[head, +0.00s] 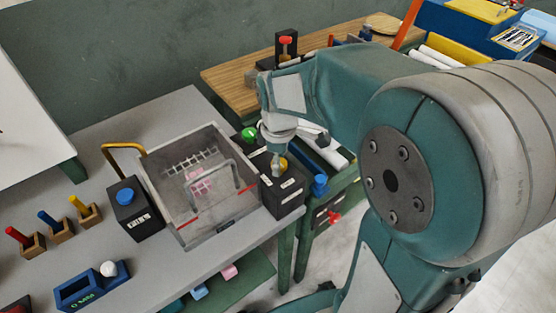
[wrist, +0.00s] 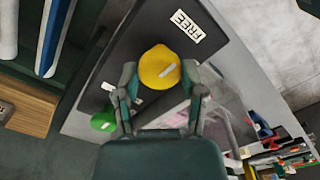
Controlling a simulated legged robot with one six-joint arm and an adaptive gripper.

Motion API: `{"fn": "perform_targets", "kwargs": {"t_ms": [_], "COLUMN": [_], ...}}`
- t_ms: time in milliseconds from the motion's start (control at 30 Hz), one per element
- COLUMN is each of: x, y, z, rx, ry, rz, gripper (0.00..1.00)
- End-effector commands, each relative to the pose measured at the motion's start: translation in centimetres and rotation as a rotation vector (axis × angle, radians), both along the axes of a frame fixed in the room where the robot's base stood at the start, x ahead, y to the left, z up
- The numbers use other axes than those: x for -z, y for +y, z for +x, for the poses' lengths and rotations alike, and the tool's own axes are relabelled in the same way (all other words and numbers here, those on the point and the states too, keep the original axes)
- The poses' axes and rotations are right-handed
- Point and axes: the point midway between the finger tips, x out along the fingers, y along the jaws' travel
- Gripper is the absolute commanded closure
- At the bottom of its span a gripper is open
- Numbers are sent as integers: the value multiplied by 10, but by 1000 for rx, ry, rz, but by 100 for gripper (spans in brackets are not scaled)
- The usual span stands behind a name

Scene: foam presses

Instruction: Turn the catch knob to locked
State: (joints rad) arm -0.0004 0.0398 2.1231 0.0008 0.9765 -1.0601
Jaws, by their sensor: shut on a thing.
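The catch knob is a round yellow knob (wrist: 160,64) with a short white mark on a black box (wrist: 128,30). In the wrist view a white "FREE" label (wrist: 186,26) lies to the knob's upper right, and the mark slants up and right. My gripper (wrist: 160,84) is shut on the knob, one finger at each side. In the head view my gripper (head: 279,162) comes down over the black box (head: 284,200), and the yellow knob (head: 283,164) shows partly behind it. The writing of the other labels is too small to read.
A clear-walled press tray (head: 190,225) with a grey handle stands left of the box. A black box with a blue knob (head: 125,196) is further left.

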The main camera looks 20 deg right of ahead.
Motion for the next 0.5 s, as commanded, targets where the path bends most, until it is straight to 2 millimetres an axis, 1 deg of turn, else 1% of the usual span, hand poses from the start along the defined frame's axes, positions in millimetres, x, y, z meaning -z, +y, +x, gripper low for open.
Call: {"fn": "perform_targets", "kwargs": {"t_ms": [267, 500], "x": [2, 2], "y": [-1, -1], "z": [-1, -2], "rx": [167, 389], "ry": [6, 7], "rz": [-2, -2], "gripper": [94, 94]}}
